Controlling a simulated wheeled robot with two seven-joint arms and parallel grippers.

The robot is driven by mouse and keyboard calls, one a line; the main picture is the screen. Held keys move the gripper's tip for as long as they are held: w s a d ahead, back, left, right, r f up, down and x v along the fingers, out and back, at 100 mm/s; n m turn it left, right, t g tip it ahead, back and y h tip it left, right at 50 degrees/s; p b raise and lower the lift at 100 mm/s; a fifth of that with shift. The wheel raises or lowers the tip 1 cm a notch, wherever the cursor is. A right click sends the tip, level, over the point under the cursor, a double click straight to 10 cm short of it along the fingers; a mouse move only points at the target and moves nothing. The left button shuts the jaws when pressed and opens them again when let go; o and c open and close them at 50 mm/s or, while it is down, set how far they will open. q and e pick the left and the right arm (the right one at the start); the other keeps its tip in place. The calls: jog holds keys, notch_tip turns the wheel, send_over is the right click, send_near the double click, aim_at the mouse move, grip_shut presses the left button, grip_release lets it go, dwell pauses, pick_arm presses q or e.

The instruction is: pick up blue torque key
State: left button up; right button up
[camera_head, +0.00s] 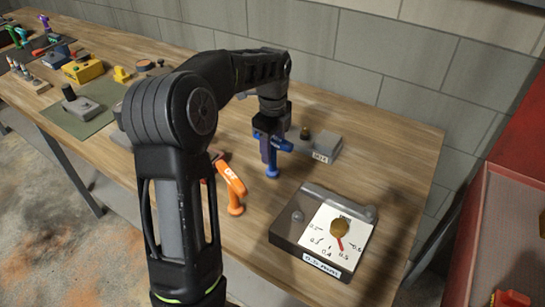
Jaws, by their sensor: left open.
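The blue torque key (273,171) stands on the wooden table, right of the middle of the bench. Its blue handle shows at the fingers and its round foot rests on the tabletop. My left gripper (268,150) points down at the key, with its dark fingers open and overlapping the handle. I cannot tell whether the fingers touch it. My right gripper is not in view.
A dial gauge box (318,247) sits at the front right. A green mat (83,123) and a yellow box (83,70) are at the left. A red cabinet (505,190) stands beyond the right end.

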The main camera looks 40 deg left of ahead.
pick_arm(q)
grip_shut()
dwell(0.5)
jog(key=shift+r, duration=0.1)
